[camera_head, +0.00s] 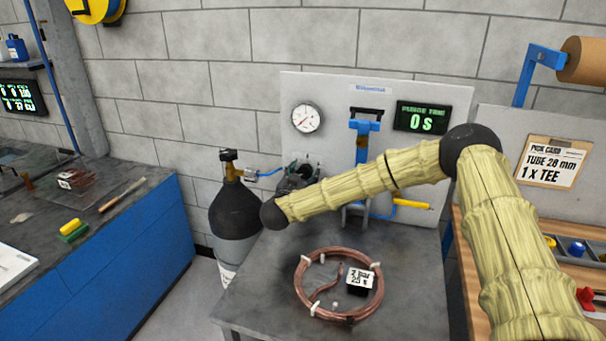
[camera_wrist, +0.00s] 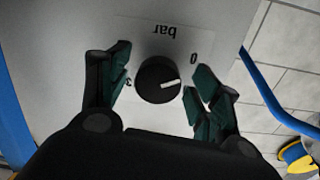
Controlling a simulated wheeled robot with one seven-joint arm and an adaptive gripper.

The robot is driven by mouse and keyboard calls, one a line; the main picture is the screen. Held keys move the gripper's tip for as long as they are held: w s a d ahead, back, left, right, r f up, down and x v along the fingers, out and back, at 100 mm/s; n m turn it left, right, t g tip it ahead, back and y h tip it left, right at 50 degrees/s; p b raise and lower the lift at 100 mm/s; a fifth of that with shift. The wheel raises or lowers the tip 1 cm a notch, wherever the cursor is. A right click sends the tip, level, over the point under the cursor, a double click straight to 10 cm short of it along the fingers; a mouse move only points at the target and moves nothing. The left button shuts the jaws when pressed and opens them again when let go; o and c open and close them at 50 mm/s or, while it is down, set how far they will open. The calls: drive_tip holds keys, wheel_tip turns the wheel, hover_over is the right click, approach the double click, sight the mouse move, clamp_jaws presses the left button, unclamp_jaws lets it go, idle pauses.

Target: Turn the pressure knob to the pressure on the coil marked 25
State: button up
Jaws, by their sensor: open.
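The black pressure knob (camera_wrist: 158,80) with a white pointer is on a pale panel in the wrist view. "bar" appears upside down above it, "0" at upper right and "3" at left. The pointer points right, toward the 0 side. My gripper (camera_wrist: 160,74) is open, one dark green finger on each side of the knob; contact is unclear. In the head view my gripper (camera_head: 298,172) is at the panel and hides most of the knob. The copper coil (camera_head: 312,311) lies on the grey table; its white tag (camera_head: 361,278) shows "3" above "25", the rest hard to read.
A round gauge (camera_head: 306,118) has its needle at lower left. A dark gas cylinder (camera_head: 236,215) stands left of the table (camera_head: 400,305). A blue hose (camera_wrist: 270,98) runs right of the gripper.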

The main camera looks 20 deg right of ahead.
drive_tip(key=shift+s+r, duration=0.15)
drive_tip(key=c, duration=1)
drive_tip(key=shift+c, duration=0.2)
